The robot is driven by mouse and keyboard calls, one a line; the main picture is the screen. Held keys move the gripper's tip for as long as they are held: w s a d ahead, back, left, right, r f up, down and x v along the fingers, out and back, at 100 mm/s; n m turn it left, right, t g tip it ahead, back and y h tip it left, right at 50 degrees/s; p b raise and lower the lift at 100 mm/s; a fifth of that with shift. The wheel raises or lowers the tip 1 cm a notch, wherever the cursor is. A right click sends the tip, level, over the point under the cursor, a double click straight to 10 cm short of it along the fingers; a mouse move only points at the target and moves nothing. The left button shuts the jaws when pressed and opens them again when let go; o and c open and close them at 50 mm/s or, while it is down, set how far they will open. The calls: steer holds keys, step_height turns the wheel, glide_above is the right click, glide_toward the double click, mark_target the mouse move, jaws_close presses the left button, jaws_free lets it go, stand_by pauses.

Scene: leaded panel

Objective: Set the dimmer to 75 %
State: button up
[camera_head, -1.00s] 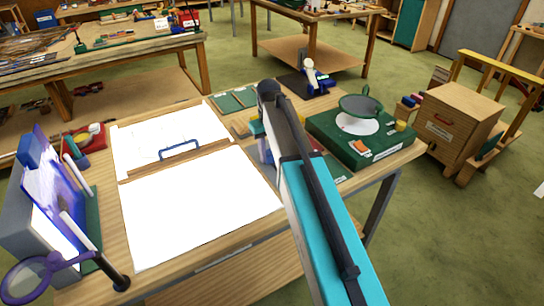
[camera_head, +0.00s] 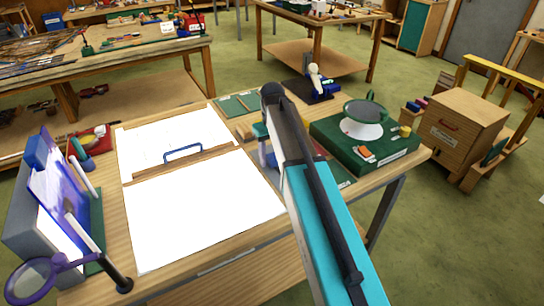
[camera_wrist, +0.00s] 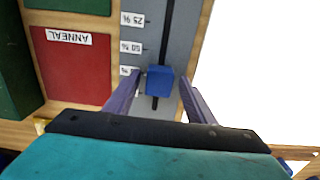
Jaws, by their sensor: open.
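In the wrist view the dimmer's grey face (camera_wrist: 181,45) has a dark vertical slot and percentage labels on its left. Its blue slider knob (camera_wrist: 160,80) sits on the slot, below the 50 % label (camera_wrist: 130,47) and close to a lower, partly hidden label (camera_wrist: 126,71). The 25 % label (camera_wrist: 132,20) is farther up. My gripper (camera_wrist: 163,82) is open, with one purple finger on each side of the knob. I cannot tell whether either finger touches it. In the head view my arm hides most of the dimmer.
A red panel labelled ANNEAL (camera_wrist: 76,68) lies left of the dimmer in the wrist view. In the head view a bright white light board (camera_head: 195,215) fills the table's middle.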

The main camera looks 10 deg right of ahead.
mark_target(272, 156)
step_height(272, 156, up, 13)
steer(key=p, duration=0.8)
steer(key=shift+r, duration=0.2)
stand_by(0.4)
